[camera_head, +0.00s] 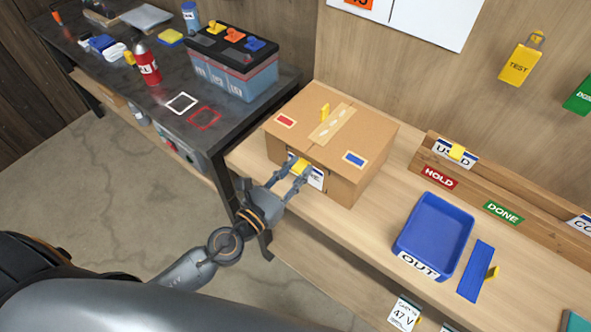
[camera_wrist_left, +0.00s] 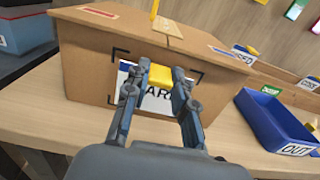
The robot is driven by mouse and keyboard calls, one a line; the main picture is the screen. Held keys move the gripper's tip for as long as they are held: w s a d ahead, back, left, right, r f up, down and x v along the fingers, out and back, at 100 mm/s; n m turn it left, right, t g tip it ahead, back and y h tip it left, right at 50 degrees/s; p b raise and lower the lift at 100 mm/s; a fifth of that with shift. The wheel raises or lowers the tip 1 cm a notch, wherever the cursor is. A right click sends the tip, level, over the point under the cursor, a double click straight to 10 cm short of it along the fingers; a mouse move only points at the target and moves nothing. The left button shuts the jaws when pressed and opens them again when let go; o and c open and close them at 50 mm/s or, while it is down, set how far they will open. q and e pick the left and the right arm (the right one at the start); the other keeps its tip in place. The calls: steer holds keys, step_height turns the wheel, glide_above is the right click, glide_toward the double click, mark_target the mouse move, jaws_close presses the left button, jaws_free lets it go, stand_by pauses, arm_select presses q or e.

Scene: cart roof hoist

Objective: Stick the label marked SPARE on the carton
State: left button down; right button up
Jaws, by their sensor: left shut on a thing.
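The brown carton (camera_head: 368,128) stands on the light wooden bench. In the left wrist view its front face (camera_wrist_left: 85,60) shows black corner marks. My left gripper (camera_head: 298,168) is at this face, shut on the yellow tab (camera_wrist_left: 160,75) of a white label with a blue edge. The label (camera_wrist_left: 155,101) shows dark letters that look like the end of SPARE, partly hidden by the fingers. It sits upright between the corner marks, close against the face; I cannot tell whether it touches. My right gripper is not in view.
A blue OUT tray (camera_head: 434,232) stands right of the carton, with a blue bar (camera_head: 477,270) beside it. A wooden rack (camera_head: 470,182) with HOLD and DONE signs runs along the back. A dark bench (camera_head: 140,88) with a battery (camera_head: 235,75) is at left.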

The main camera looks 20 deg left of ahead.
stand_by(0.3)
arm_select(q)
steer(key=shift+w, duration=0.25)
stand_by(0.8)
stand_by(0.3)
steer(key=c, duration=1)
jaws_free()
steer(key=shift+d, duration=0.1)
steer(key=shift+c, duration=0.2)
steer(key=shift+o, duration=0.2)
steer(key=o, duration=0.4)
steer(key=shift+o, duration=0.2)
